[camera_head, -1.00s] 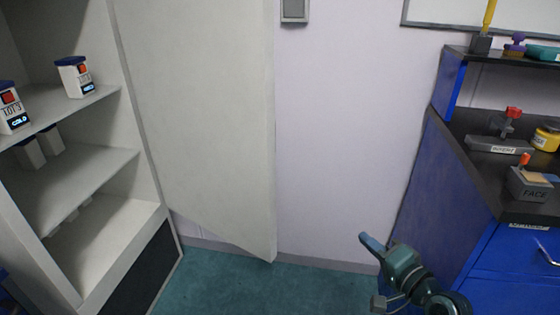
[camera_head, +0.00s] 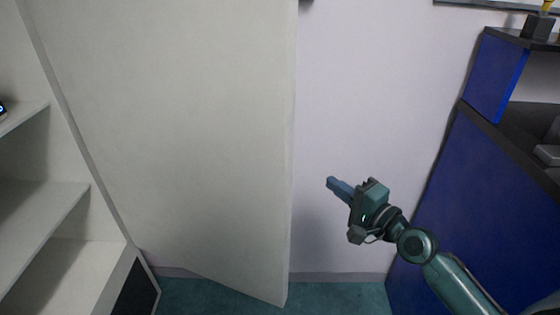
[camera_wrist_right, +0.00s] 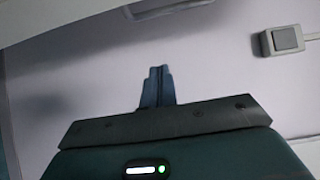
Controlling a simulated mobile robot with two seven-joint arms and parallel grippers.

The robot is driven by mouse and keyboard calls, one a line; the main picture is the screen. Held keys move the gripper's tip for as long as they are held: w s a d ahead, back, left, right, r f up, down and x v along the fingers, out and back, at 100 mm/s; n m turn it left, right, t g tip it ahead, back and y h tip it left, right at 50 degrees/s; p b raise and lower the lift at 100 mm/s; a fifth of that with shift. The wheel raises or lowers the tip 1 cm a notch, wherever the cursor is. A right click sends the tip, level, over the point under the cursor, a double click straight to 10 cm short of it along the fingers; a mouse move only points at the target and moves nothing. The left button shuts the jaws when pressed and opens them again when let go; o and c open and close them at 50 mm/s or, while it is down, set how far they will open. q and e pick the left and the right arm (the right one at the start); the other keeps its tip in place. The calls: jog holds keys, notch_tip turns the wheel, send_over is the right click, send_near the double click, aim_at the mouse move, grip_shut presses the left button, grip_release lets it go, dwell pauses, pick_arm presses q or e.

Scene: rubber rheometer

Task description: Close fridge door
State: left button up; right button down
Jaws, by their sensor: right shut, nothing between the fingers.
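The white fridge door (camera_head: 180,140) stands wide open in the head view, its free edge running down the middle of the picture. The open fridge (camera_head: 60,215) with its white shelves is at the left. My right gripper (camera_head: 332,183) is to the right of the door's free edge, in front of the pale wall, with a visible gap between them in the picture. In the right wrist view its fingers (camera_wrist_right: 157,86) are together and hold nothing. My left gripper does not show.
A blue cabinet (camera_head: 455,205) with a dark top stands at the right. The pale wall (camera_head: 370,90) is behind the door and gripper. A wall switch (camera_wrist_right: 287,39) shows in the right wrist view. Green floor (camera_head: 340,295) is clear between door and cabinet.

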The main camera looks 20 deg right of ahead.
pick_arm(q)
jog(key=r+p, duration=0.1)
jog(key=p, duration=0.1)
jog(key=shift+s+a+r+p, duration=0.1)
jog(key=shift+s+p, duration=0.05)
jog(key=shift+p, duration=0.15)
pick_arm(e)
jog(key=w+a, duration=0.6)
jog(key=a, duration=0.1)
jog(key=shift+w, duration=0.3)
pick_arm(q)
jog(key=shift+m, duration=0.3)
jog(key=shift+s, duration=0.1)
pick_arm(e)
jog(key=shift+s, duration=0.1)
